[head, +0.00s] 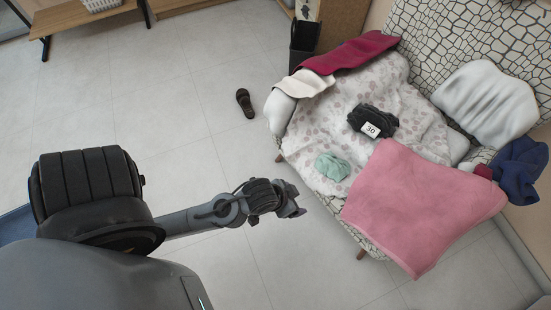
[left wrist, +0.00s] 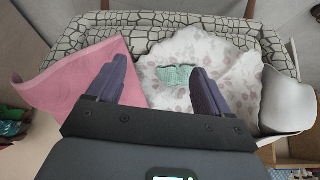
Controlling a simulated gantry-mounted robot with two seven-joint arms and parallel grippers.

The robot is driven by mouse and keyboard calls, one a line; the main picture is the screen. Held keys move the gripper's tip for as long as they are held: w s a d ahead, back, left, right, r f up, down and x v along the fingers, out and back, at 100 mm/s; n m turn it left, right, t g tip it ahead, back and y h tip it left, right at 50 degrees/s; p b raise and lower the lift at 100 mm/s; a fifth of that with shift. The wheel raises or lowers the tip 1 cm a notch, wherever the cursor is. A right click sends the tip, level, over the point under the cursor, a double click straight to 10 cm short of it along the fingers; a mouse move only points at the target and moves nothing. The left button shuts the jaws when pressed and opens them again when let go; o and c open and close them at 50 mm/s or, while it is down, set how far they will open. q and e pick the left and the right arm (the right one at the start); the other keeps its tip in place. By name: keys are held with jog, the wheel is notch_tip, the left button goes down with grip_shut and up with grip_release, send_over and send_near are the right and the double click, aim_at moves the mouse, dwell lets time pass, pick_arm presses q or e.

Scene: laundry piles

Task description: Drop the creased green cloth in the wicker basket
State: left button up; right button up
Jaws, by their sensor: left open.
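The creased green cloth (head: 332,167) lies crumpled on a white patterned sheet on the sofa, just left of a pink blanket. It also shows in the left wrist view (left wrist: 174,76), ahead of and between my fingers. My left gripper (head: 298,206) is over the floor beside the sofa's front edge, short of the cloth. In the left wrist view its two fingers (left wrist: 160,84) are apart with nothing between them. My right gripper does not show. A pale woven basket (head: 100,4) is partly visible on a wooden bench at the top left, cut off by the frame edge; I cannot tell whether it is wicker.
The pink blanket (head: 420,205) hangs over the sofa front. A black folded cloth tagged 30 (head: 372,122), a red cloth (head: 350,52), a white pillow (head: 485,103) and a navy cloth (head: 518,165) lie around. A dark sandal (head: 245,103) is on otherwise open floor.

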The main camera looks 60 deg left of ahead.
pick_arm(q)
jog(key=o, duration=0.4)
jog(key=s+r, duration=0.1)
jog(key=s+r+g, duration=0.1)
jog(key=s, duration=0.1)
jog(key=s+a+r+m+g, duration=0.1)
jog(key=s, duration=0.1)
jog(key=shift+s+a, duration=0.1)
jog(key=shift+s, duration=0.15)
